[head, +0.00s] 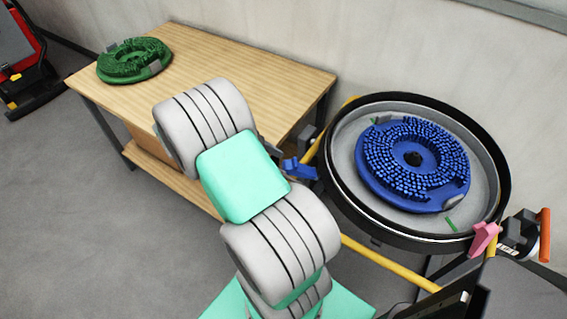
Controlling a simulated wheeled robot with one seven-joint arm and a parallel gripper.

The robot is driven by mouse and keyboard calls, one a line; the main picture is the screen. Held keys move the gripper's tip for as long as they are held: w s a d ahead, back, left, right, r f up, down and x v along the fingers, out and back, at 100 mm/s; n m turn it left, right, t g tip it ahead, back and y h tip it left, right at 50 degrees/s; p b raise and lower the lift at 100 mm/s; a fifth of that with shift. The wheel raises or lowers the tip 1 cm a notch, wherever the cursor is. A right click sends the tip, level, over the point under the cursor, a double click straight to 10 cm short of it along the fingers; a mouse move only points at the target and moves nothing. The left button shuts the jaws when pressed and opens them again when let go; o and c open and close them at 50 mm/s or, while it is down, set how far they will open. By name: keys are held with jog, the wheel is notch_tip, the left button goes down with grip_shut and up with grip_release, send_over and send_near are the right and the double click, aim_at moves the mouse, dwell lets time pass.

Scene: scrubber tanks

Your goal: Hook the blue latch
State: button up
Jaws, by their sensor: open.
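The blue latch (299,168) is on the left side of the round tank (335,160), at the outside of its rim, close to a yellow bar. It shows just right of my arm's teal and white links. I cannot make out whether it is hooked. My gripper is not visible; my own arm links fill the middle of the view, and it may be hidden behind them.
A blue brush disc (413,160) lies inside the tank. A pink latch (484,238) and an orange handle (544,234) are at the tank's right. A wooden table (255,68) with a green brush disc (134,60) stands behind my arm. Open floor lies left.

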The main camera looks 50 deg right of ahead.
aim_at(283, 165)
jog(key=shift+x, duration=1.55)
jog(key=shift+w, duration=0.1)
jog(key=shift+c, duration=0.4)
grip_shut()
